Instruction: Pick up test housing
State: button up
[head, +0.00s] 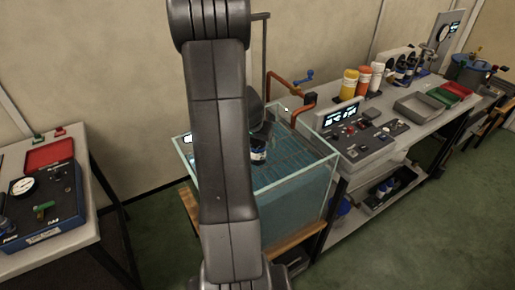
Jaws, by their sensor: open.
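A small dark cylinder with a pale label band (258,155), which may be the test housing, shows at the water tank (318,188), just right of my arm. I cannot tell whether it is in the water or above it. My gripper (260,136) is a dark shape directly above the cylinder, largely hidden behind my own arm link. It is open, but its fingertips are not clear, and I cannot tell whether they touch the cylinder. Similar dark cylinders stand on the bench (402,70) and on the lower shelf (388,187).
The glass tank stands on a wooden stand, with an orange pipe (290,88) behind it. A control panel (368,133), yellow, orange and white containers (365,80) and trays (420,106) occupy the right bench. A blue case (45,205) sits on the left table. Green floor is open at front right.

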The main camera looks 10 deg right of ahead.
jog(key=shift+w+d+f, duration=0.1)
jog(key=shift+f, duration=0.2)
jog(key=c, duration=1.4)
jog(key=shift+r, duration=0.15)
jog(key=shift+c, duration=0.6)
